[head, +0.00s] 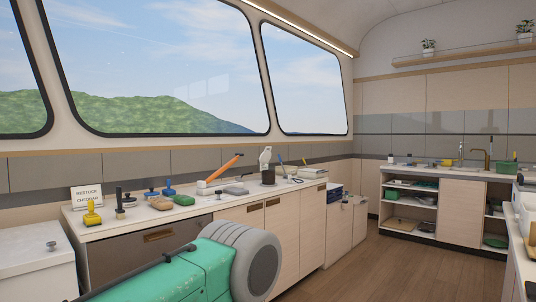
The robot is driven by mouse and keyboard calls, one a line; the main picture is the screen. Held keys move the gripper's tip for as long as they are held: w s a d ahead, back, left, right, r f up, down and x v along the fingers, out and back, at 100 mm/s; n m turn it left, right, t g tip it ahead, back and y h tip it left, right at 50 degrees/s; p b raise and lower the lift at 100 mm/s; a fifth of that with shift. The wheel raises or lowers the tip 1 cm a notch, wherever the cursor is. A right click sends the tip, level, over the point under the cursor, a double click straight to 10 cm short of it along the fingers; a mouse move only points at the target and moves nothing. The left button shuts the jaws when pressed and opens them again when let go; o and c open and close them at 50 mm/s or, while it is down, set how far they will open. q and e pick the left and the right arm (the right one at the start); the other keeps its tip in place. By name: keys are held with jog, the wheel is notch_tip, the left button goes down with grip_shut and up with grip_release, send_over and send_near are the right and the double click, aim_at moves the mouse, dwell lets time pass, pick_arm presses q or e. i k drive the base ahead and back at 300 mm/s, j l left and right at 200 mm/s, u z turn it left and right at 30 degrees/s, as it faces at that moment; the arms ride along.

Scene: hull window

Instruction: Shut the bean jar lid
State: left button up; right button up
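No jar is clearly recognisable as the bean jar from here. A small dark brown cylindrical container (268,177) stands on the counter under the middle window. A pale upright piece rises at its top; I cannot tell whether this is an open lid. Neither of my grippers is in view. A large green and grey rounded shape (255,265) fills the lower middle and hides part of the cabinet front; I cannot tell whether it is part of me.
The long counter (95,233) holds a sign (87,197), a yellow-handled tool (92,213), blue-handled tools and an orange-handled tool (222,168). A second counter with shelves (411,205) stands at the back right. Wooden floor (375,265) is free between them.

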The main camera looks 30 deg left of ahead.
aim_at(266, 156)
jog(key=u, duration=0.6)
jog(key=i, duration=1.9)
